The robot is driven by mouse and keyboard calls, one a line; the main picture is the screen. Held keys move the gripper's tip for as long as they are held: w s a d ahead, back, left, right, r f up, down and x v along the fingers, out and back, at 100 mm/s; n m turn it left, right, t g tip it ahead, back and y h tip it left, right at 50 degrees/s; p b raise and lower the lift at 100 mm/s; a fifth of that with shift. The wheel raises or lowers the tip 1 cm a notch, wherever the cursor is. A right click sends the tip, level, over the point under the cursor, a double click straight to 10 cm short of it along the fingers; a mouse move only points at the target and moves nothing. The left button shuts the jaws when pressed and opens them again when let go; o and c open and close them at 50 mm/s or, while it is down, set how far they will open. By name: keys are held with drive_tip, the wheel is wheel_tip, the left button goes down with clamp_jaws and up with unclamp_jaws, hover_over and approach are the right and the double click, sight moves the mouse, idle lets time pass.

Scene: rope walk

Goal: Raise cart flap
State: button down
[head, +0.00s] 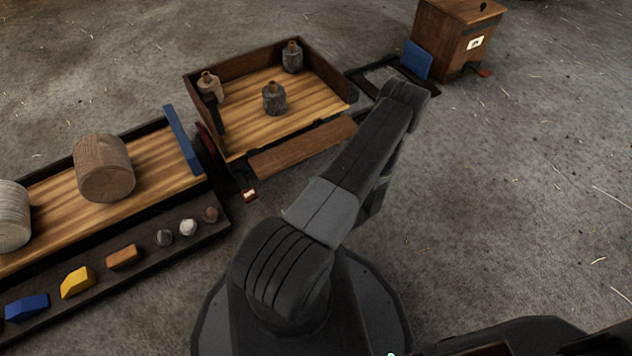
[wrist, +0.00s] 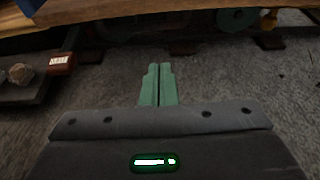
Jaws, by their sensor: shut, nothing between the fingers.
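The cart (head: 196,75) is a wooden tray with dark raised walls and a striped plank floor. Its flap (head: 300,150), a brown board, hangs lowered and tilted outward along the side nearest me. In the wrist view, a wooden board that looks like the flap (wrist: 110,10) spans the top edge. My gripper (wrist: 158,84) has pale green fingers pressed together with nothing between them. The fingers are low over the floor, pointing toward the cart and apart from the board in the picture. My arm hides the gripper in the head view.
Several bobbins (head: 274,98) stand in the cart. A second cart with wooden rolls (head: 104,168) and a side shelf of blocks (head: 122,257) lies left. A wooden box (head: 455,40) stands at the back right. A red-and-white tag (head: 248,193) sits by the flap's left end. Floor is clear at right.

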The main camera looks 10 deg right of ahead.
sight(307, 149)
drive_tip(key=b+x, duration=0.3)
drive_tip(key=x, duration=0.4)
drive_tip(key=shift+w+a+r, duration=0.1)
drive_tip(key=shift+r, duration=0.85)
drive_tip(key=shift+w+a+r, duration=0.1)
drive_tip(key=shift+r, duration=0.85)
drive_tip(key=shift+r, duration=0.15)
drive_tip(key=shift+r+g+p, duration=0.35)
drive_tip(key=shift+g+p, duration=0.2)
drive_tip(key=shift+g, duration=0.15)
